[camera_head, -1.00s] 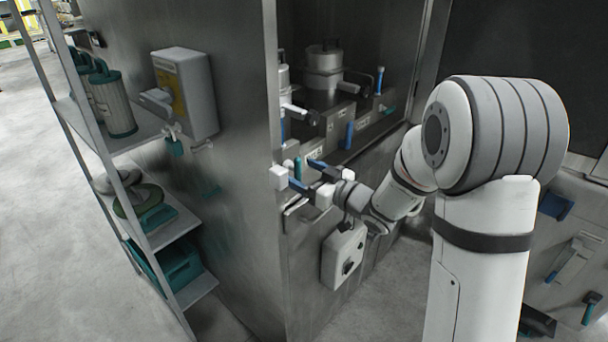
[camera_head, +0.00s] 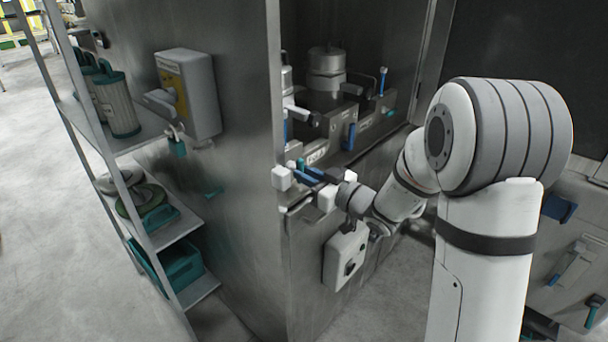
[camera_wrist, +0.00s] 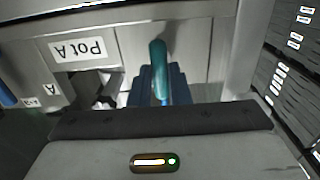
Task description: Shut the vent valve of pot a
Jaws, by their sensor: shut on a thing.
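A teal lever handle (camera_wrist: 158,68) stands between the blue fingers of my gripper (camera_wrist: 161,84) in the wrist view. The gripper is shut on it. A label reading "Pot A" (camera_wrist: 83,49) shows upside down on the grey panel beside the handle. In the head view my gripper (camera_head: 308,177) is at the front of the steel cabinet, and the tip of the teal handle (camera_head: 300,163) shows just above the fingers. The fingers hide most of the handle and its valve body. A metal pot (camera_head: 326,70) stands inside the cabinet behind.
Blue-handled valves (camera_head: 349,136) line the panel to the right of my gripper. A grey control box (camera_head: 345,255) hangs below my wrist. The cabinet's side wall (camera_head: 240,200) is close on the left, with a shelf rack (camera_head: 165,235) beyond it.

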